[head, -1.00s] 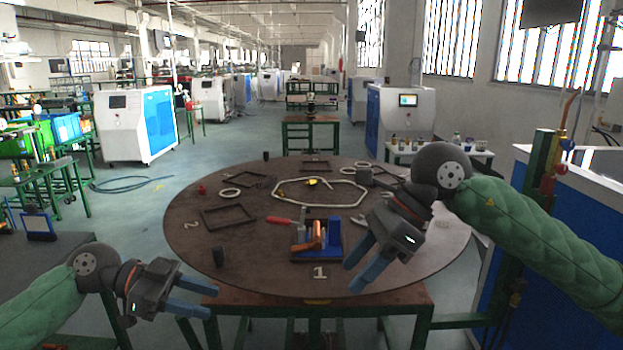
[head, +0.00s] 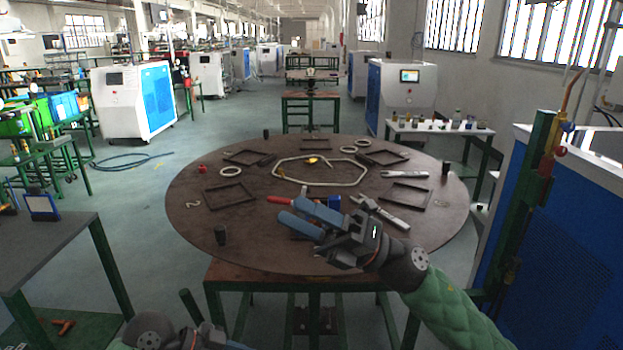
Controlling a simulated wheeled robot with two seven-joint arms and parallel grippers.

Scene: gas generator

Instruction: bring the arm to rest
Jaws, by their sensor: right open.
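My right gripper (head: 289,212) reaches in from the lower right over the front of the round brown table (head: 300,255). Its blue fingers point left and are apart, with nothing seen between them. It hides most of what lies at the table's front middle; a small blue part (head: 334,202) shows just behind it. My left gripper (head: 215,340) is at the bottom edge, left of the table, mostly cut off by the frame. Its jaws do not show clearly enough to judge.
A grey bench (head: 40,255) stands at left, a blue-white cabinet (head: 540,240) at right. The table's front left is bare.

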